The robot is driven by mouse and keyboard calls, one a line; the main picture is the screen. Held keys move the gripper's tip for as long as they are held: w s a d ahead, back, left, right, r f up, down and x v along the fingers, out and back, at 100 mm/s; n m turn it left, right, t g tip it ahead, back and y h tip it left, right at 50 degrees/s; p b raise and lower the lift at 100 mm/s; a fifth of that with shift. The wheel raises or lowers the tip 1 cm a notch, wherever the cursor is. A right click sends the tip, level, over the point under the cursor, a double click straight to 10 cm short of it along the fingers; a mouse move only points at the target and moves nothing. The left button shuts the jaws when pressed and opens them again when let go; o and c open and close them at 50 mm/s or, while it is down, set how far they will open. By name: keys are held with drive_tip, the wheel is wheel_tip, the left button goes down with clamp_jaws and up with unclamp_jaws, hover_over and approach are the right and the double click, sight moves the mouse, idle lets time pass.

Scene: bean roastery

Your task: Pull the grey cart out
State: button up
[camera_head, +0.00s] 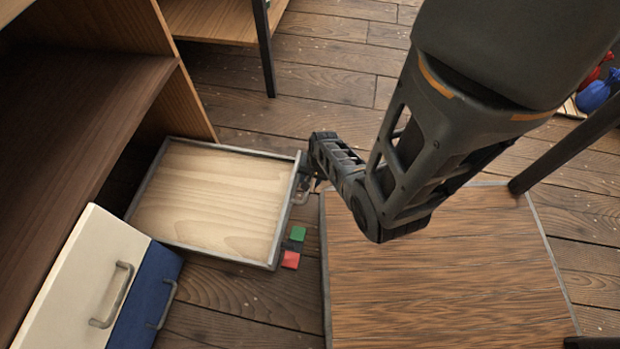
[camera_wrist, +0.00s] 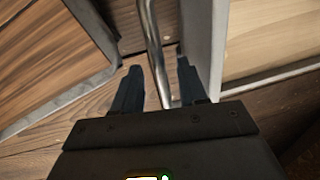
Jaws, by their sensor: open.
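The grey cart (camera_head: 274,235) is a low, open box with grey rims and a pale wood inside. It stands half out of the wooden shelf unit at the left in the head view. Its grey front wall (camera_wrist: 204,45) shows in the wrist view. A metal bar handle (camera_wrist: 152,42) on that front runs between my fingers. My gripper (camera_head: 312,183) is at the handle, pointing down, and it also shows in the wrist view (camera_wrist: 158,68) with its fingers apart on either side of the bar. Contact with the bar cannot be told.
A white front (camera_head: 85,285) and a blue front (camera_head: 143,300), both with handles, stand at lower left. A wooden-topped platform (camera_head: 440,275) with grey edges lies close right of the cart. Green (camera_head: 298,233) and red (camera_head: 290,260) squares are beside the cart. Floor is free behind.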

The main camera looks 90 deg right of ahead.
wheel_tip(320, 180, up, 7)
drive_tip(key=s+p, duration=0.1)
drive_tip(key=p, duration=0.2)
drive_tip(key=shift+s+a, duration=0.15)
idle(0.4)
drive_tip(key=w+a+r+n+t, duration=0.1)
drive_tip(key=a+r+n+t, duration=0.3)
drive_tip(key=a+r+n, duration=0.8)
drive_tip(key=w+a+r+n+t, duration=0.15)
drive_tip(key=a+r+t, duration=0.45)
drive_tip(key=r, duration=1.3)
drive_tip(key=a+r+n+t, duration=0.3)
drive_tip(key=a+r+n, duration=0.4)
drive_tip(key=a+r, duration=0.6)
wheel_tip(320, 180, up, 20)
drive_tip(key=d+p, duration=0.2)
drive_tip(key=p, duration=1.6)
drive_tip(key=shift+w+y, duration=0.25)
drive_tip(key=shift+y, duration=0.05)
